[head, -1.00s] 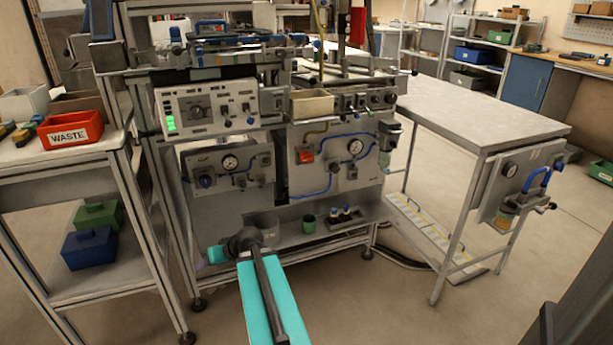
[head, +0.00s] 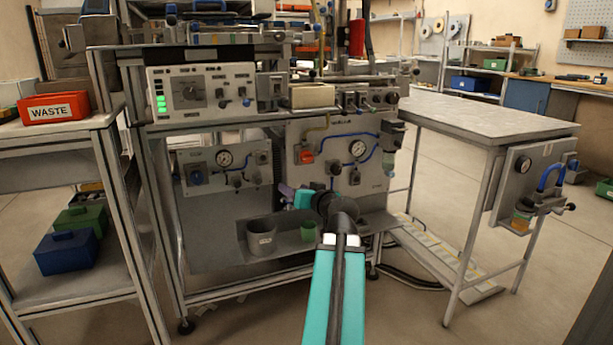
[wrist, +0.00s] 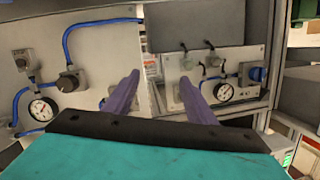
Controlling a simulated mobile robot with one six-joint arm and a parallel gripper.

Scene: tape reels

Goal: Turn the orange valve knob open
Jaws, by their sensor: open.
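The orange valve knob (head: 306,157) is a small block on the left part of the grey right-hand panel (head: 372,178) in the head view. It is not visible in the wrist view, where my gripper may cover that part of the panel. My gripper (head: 287,192) shows in the head view as a small purple tip, below and slightly left of the knob. In the wrist view, the two purple fingers of my gripper (wrist: 160,80) are apart with nothing between them. I cannot tell the exact depth gap to the panel.
A pressure gauge (head: 357,148) and blue tubing sit right of the knob. A second panel (head: 205,180) with a gauge is to the left. A grey cup (head: 261,238) and a green cup (head: 309,231) stand on the shelf below. A table (head: 480,115) is at the right.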

